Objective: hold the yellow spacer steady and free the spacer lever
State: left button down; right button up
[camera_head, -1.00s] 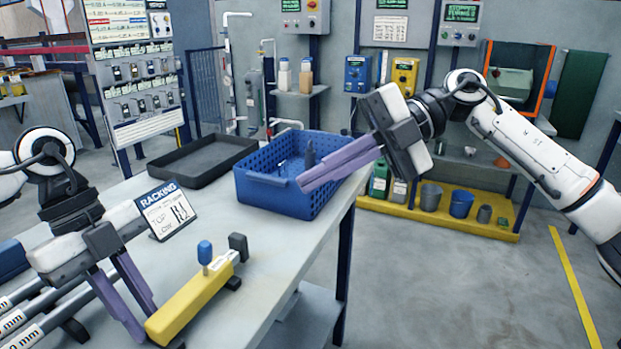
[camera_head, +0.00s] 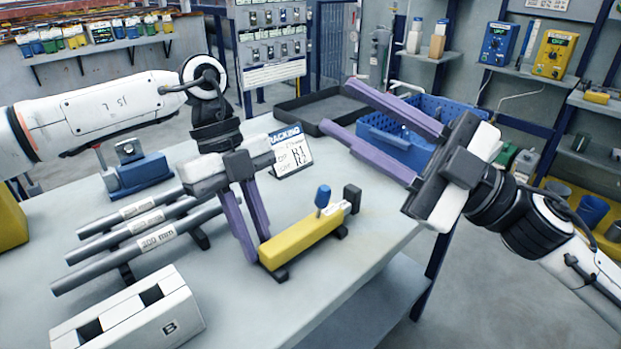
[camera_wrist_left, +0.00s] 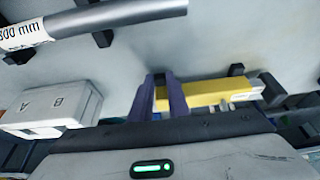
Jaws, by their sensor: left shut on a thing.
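The yellow spacer (camera_head: 302,243) lies on the bench on dark feet, and it also shows in the left wrist view (camera_wrist_left: 210,92). The spacer lever with its blue knob (camera_head: 322,197) stands up near the spacer's far end, by a black end block (camera_head: 352,197). My left gripper (camera_head: 258,250) is shut on the spacer's near end; in the left wrist view its purple fingers (camera_wrist_left: 160,98) sit on either side of that end. My right gripper (camera_head: 337,104) is open and empty, above and behind the lever, in front of the blue basket.
Grey labelled rods (camera_head: 160,240) lie on the bench left of the spacer. A white block marked B (camera_head: 140,322) stands at the front. The RACKING sign (camera_head: 290,155), black tray (camera_head: 315,108) and blue basket (camera_head: 385,148) stand behind. The bench right of the spacer is clear.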

notch_tip(320, 180, down, 5)
jog(key=m+t+h, duration=0.5)
jog(key=m+t, duration=0.2)
jog(key=m, duration=0.4)
jog(key=m+h, duration=0.5)
send_near(321, 204)
notch_tip(321, 204, up, 2)
jog(key=w, duration=0.2)
jog(key=x, duration=1.2)
jog(key=shift+a+f, duration=0.35)
jog(key=shift+f, duration=0.05)
jog(key=shift+w, duration=0.15)
jog(key=shift+c, duration=0.4)
